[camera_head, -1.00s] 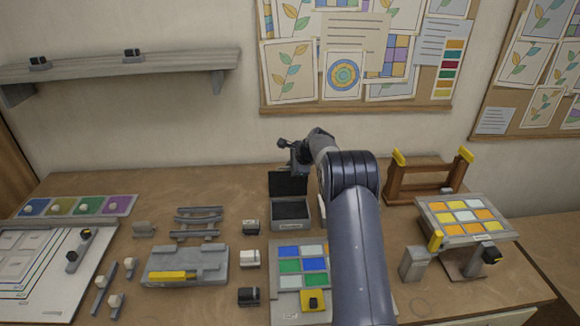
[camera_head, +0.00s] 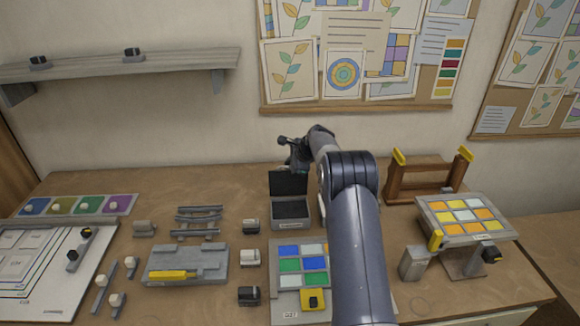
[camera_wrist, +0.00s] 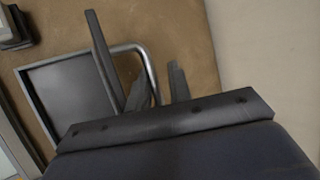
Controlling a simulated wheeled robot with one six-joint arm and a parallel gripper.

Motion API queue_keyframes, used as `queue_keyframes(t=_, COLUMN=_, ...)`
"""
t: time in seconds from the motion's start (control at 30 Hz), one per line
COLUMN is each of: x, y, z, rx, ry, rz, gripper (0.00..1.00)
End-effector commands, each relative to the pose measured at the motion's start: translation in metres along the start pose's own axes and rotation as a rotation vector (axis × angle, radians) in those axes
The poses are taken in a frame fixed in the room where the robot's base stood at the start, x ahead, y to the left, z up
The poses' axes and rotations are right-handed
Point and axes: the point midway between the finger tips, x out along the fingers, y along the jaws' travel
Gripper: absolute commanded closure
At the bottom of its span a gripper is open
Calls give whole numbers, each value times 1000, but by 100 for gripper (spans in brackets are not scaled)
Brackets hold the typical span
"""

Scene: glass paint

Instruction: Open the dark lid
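The dark lid (camera_head: 288,183) stands up, roughly upright, at the back of a small grey box (camera_head: 291,224) in the middle of the table. The box's dark inside shows from above. My gripper (camera_head: 291,152) is above and behind the raised lid. In the wrist view, the two dark fingers of my gripper (camera_wrist: 132,40) are spread apart. A curved metal bar (camera_wrist: 150,75) runs between them, beside a dark panel with a grey frame (camera_wrist: 62,88). The left finger overlaps the panel's edge. I cannot tell whether either finger touches the bar.
A coloured glass panel (camera_head: 301,265) lies in front of the box. A brown wooden rack (camera_head: 425,181) and a tilted yellow tile stand (camera_head: 465,218) are at the right. The wall is close behind my gripper.

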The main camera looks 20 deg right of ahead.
Motion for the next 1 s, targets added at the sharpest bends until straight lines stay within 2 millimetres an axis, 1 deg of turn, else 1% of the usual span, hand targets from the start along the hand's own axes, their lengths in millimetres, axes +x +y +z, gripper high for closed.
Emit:
queue_keyframes(t=0.03, x=6, y=3, z=-2, rx=8, ry=3, rz=0, gripper=82)
queue_keyframes(t=0.1, x=5, y=4, z=-3, rx=8, ry=3, rz=0, gripper=82)
queue_keyframes(t=0.27, x=-5, y=4, z=-4, rx=8, ry=4, rz=0, gripper=82)
queue_keyframes(t=0.37, x=-20, y=4, z=-4, rx=6, ry=4, rz=-2, gripper=82)
queue_keyframes(t=0.6, x=-69, y=0, z=-2, rx=1, ry=3, rz=-13, gripper=82)
queue_keyframes(t=0.7, x=-86, y=0, z=-1, rx=0, ry=3, rz=-12, gripper=82)
queue_keyframes(t=0.8, x=-100, y=0, z=0, rx=0, ry=1, rz=-11, gripper=82)
queue_keyframes(t=1.0, x=-112, y=1, z=1, rx=-1, ry=0, rz=-7, gripper=82)
